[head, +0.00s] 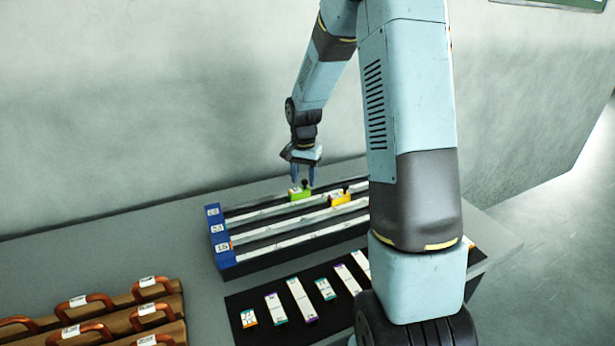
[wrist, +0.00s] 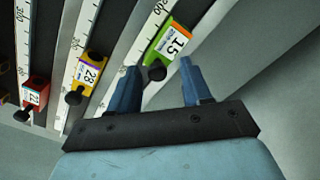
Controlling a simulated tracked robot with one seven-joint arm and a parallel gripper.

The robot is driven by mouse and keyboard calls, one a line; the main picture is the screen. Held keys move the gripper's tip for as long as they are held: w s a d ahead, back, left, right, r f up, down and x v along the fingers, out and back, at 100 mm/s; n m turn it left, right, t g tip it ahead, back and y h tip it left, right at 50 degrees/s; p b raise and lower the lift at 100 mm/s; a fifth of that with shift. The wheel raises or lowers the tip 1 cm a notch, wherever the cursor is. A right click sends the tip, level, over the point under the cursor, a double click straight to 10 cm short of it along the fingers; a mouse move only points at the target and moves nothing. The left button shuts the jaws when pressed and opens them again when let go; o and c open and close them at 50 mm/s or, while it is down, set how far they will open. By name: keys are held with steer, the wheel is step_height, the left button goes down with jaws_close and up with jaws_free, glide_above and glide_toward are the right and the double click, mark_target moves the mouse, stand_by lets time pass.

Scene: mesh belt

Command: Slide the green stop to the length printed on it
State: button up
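The green stop (head: 299,194) sits on the farthest white scale rail in the head view. In the wrist view the green stop (wrist: 167,40) shows a white label reading 15, an orange end and a black knob (wrist: 156,71). My gripper (head: 303,181) points down just above it. In the wrist view my gripper (wrist: 160,68) is open, and the knob appears between its two fingertips. I cannot tell whether the fingertips are level with the knob. The scale mark at the stop is too small to read.
The yellow stop (wrist: 88,76), labelled 28, and the red stop (wrist: 34,93), labelled 22, sit on neighbouring rails. Blue end blocks (head: 222,238) close the rails at the left. Several labelled bars lie on a black mat (head: 240,300). Brown cases with handles (head: 150,312) stand front left.

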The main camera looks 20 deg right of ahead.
mark_target(304, 180)
steer(key=shift+r, duration=0.1)
step_height(304, 180, up, 14)
steer(key=shift+f, duration=0.25)
stand_by(0.5)
steer(key=s+a+r+n+t, duration=0.1)
steer(key=s+r+n, duration=0.1)
steer(key=s+r, duration=0.45)
steer(key=s+a+r+n+t, duration=0.15)
steer(key=s+r, duration=0.25)
steer(key=s, duration=0.5)
steer(key=s+n+t, duration=0.3)
steer(key=s+n, duration=0.1)
steer(key=s, duration=1.1)
steer(key=shift+a+r+n, duration=0.2)
steer(key=shift+a+n, duration=0.15)
steer(key=shift+a, duration=0.1)
steer(key=shift+s, duration=0.1)
stand_by(0.4)
